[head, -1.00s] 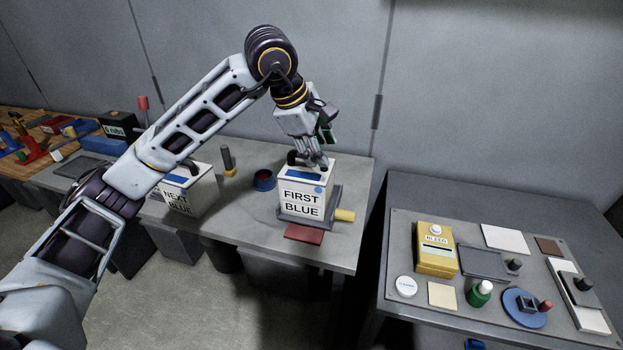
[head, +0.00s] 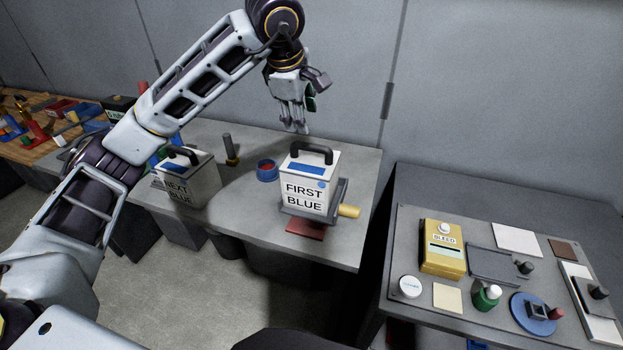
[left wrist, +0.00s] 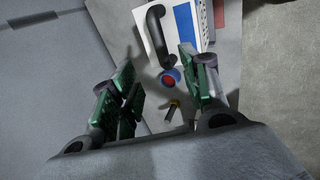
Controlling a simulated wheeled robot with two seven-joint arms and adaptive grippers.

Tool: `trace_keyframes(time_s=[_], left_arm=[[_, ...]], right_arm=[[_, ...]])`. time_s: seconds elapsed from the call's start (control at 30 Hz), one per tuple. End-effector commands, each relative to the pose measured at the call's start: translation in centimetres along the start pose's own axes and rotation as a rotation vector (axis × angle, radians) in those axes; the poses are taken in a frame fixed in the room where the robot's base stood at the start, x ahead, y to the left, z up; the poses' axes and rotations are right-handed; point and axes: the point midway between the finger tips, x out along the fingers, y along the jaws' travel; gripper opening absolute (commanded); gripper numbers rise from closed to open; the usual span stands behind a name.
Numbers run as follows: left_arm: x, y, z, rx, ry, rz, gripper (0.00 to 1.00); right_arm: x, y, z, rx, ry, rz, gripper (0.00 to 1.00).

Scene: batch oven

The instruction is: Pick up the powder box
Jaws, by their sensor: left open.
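A white box (head: 309,189) labelled FIRST BLUE, with a black top handle and a blue top patch, sits upright in a grey holder (head: 340,194) on the grey bench. A similar white box (head: 203,183) labelled NEXT BLUE stands to its left, partly behind my left arm. My left gripper (head: 297,130) is open and empty, above and behind the FIRST BLUE box, clear of its handle. In the left wrist view a white box with its black handle (left wrist: 154,35) shows at the top, beyond the open fingers (left wrist: 158,68). My right gripper is not in view.
A blue cup with red inside (head: 267,170) and a dark post (head: 230,150) stand between the boxes. A red pad (head: 304,229) and a yellow cylinder (head: 349,211) are by the holder. The right table holds a yellow BLEED box (head: 443,251) and several small items.

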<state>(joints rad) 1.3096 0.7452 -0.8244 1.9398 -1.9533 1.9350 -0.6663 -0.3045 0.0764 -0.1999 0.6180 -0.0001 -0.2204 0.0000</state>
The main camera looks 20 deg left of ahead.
Motion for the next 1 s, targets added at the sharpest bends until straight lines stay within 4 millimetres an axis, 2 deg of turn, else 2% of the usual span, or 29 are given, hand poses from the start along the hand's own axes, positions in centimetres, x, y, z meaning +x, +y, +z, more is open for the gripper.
trace_keyframes(time_s=[0.7,1.0], left_arm=[[7.5,0.0,0.1,-0.001,0.000,-0.002,0.46],[8.2,0.0,0.1,0.000,-0.001,0.001,0.46]], right_arm=[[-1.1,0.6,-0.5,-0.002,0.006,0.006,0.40],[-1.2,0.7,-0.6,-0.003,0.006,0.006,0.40]])
